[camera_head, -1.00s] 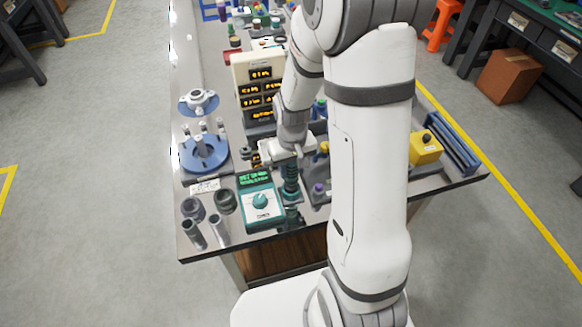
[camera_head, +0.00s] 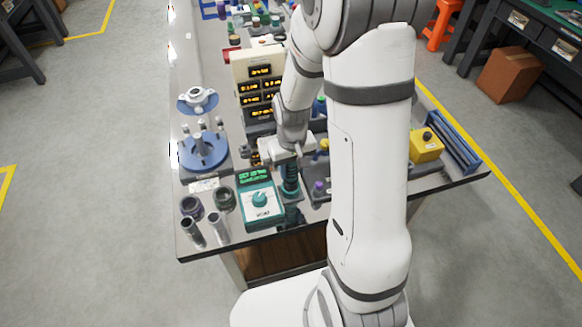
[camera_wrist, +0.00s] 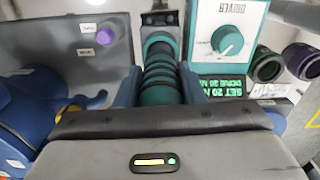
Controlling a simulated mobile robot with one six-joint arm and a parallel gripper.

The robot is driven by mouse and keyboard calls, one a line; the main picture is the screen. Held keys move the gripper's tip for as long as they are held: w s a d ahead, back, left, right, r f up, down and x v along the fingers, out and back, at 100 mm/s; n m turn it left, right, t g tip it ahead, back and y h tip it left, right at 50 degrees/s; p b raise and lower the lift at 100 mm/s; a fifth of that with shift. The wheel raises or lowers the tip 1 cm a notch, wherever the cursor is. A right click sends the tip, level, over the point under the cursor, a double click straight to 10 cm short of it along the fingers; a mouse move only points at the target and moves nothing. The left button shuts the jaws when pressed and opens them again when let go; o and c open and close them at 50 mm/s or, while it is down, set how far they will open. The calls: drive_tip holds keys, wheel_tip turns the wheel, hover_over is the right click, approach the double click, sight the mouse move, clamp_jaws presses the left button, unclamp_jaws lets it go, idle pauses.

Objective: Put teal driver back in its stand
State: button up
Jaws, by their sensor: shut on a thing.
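The teal driver (camera_head: 291,178) is upright, with a ribbed teal and dark body, just right of the teal controller box. It also shows between the fingers in the wrist view (camera_wrist: 160,85). My gripper (camera_wrist: 162,78) is shut on the driver, one finger on each side. In the head view my gripper (camera_head: 288,158) is around the driver's upper part. A dark teal piece that looks like the stand (camera_head: 293,215) is at the driver's lower end near the table's front edge. I cannot tell whether the driver's lower end is seated in it.
The teal controller box (camera_head: 260,203) with a dial stands close on the left. Dark rings (camera_head: 224,199) and metal tubes (camera_head: 218,230) stand farther left. A blue round fixture (camera_head: 203,152) is behind them. A grey panel with a purple knob (camera_head: 319,188) is close on the right.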

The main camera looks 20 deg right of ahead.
drive_tip(key=shift+f, duration=0.1)
idle(0.3)
drive_tip(key=o, duration=1.2)
drive_tip(key=shift+c, duration=0.2)
wheel_tip(320, 180, up, 9)
drive_tip(key=p, duration=0.6)
drive_tip(key=shift+r, duration=0.2)
drive_tip(key=s+r+t, duration=0.1)
drive_tip(key=s+r, duration=0.5)
drive_tip(key=r, duration=0.3)
drive_tip(key=s+r+m+t, duration=0.1)
drive_tip(key=s+r+t, duration=0.1)
drive_tip(key=s+r, duration=0.5)
drive_tip(key=shift+v, duration=0.95)
